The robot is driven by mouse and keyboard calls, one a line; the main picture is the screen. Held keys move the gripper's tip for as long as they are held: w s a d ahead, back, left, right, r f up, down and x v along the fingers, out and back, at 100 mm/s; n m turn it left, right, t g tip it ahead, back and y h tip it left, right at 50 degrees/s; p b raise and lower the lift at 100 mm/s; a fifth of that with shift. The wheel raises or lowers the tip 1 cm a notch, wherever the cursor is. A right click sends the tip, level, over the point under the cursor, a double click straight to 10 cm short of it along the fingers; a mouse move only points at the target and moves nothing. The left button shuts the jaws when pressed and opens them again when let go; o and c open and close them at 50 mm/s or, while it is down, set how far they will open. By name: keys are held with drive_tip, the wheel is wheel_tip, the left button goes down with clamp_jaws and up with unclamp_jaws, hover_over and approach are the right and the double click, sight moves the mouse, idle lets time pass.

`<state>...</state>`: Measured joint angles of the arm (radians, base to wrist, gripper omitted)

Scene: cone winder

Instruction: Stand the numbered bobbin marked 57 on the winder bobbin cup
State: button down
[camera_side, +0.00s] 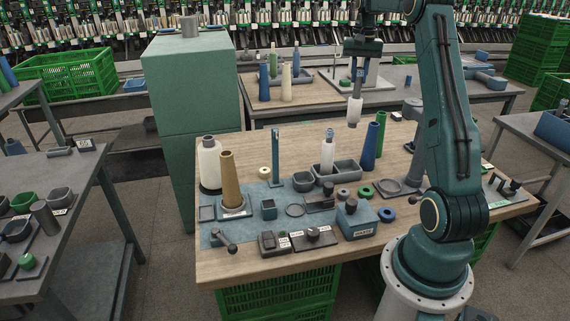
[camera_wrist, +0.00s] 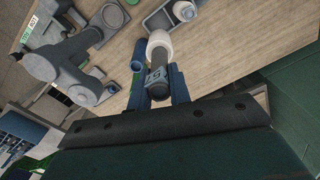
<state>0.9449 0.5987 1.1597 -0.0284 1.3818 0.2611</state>
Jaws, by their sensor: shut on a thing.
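My gripper (camera_side: 358,88) is shut on a white bobbin (camera_side: 354,108) and holds it in the air above the back right of the wooden table. In the wrist view the bobbin (camera_wrist: 160,43) shows between the fingers. Another white bobbin (camera_side: 328,150) stands in a grey tray (camera_side: 349,177). The winder's blue base plate (camera_side: 247,218) lies left of my gripper.
A tall blue cone (camera_side: 370,146) and a green cone (camera_side: 381,134) stand right of the tray. A white cone package (camera_side: 209,164) stands at the left edge. A blue box (camera_side: 357,219), small rings and labelled blocks crowd the front.

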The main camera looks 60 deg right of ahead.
drive_tip(key=shift+r, duration=0.1)
drive_tip(key=shift+r, duration=3.15)
drive_tip(key=shift+r, duration=2.3)
drive_tip(key=w+a+n, duration=0.5)
drive_tip(key=w+a, duration=0.6)
drive_tip(key=a, duration=0.4)
wheel_tip(320, 180, down, 22)
drive_tip(key=d, duration=0.1)
drive_tip(key=shift+s+r+m, duration=0.15)
drive_tip(key=shift+s+m, duration=0.1)
drive_tip(key=shift+m, duration=0.05)
